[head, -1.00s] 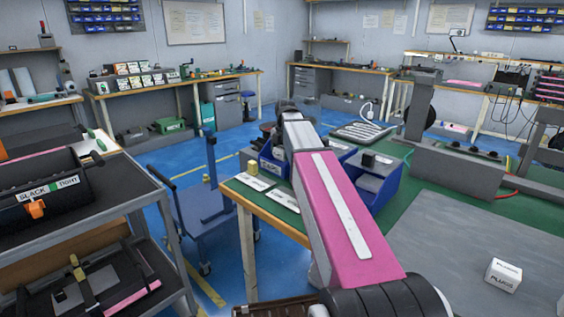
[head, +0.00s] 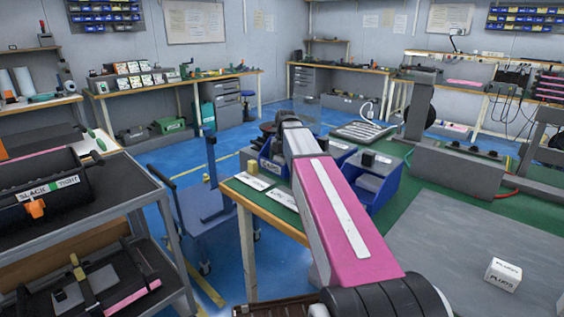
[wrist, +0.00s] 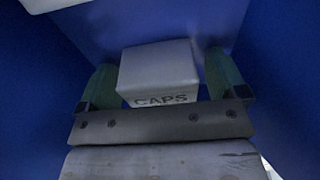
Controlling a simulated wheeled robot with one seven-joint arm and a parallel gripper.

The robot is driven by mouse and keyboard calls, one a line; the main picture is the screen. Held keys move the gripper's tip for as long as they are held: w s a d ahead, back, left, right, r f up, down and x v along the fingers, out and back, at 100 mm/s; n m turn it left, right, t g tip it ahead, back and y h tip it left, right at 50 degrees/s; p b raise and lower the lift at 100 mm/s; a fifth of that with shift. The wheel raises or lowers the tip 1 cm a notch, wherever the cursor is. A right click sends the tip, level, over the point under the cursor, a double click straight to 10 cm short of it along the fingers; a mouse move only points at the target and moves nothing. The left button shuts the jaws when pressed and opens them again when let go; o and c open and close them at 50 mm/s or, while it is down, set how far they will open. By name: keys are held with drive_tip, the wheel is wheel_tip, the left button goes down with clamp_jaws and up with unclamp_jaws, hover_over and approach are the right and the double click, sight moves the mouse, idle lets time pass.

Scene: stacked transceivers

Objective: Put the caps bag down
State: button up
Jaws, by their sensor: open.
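In the wrist view the white caps bag (wrist: 160,72), a small box-like packet marked CAPS, sits inside a blue bin (wrist: 285,85). My gripper (wrist: 162,82) is open, with one green finger on each side of the bag. I cannot tell whether the fingers still touch it, or whether its underside rests on the bin floor. In the head view my arm hides the gripper and the bag.
Blue bins (head: 379,190) stand on the green-topped bench, beside white cards (head: 251,181). A white PLUGS packet (head: 503,274) lies on the grey mat (head: 455,255) at right. A dark cart (head: 120,192) stands at left.

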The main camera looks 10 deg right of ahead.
drive_tip(key=shift+r, duration=0.1)
drive_tip(key=r, duration=0.7)
drive_tip(key=d+r, duration=0.1)
drive_tip(key=r, duration=0.3)
drive_tip(key=shift+w+r, duration=0.15)
drive_tip(key=shift+w, duration=0.25)
drive_tip(key=shift+d+r, duration=0.1)
drive_tip(key=shift+r, duration=0.25)
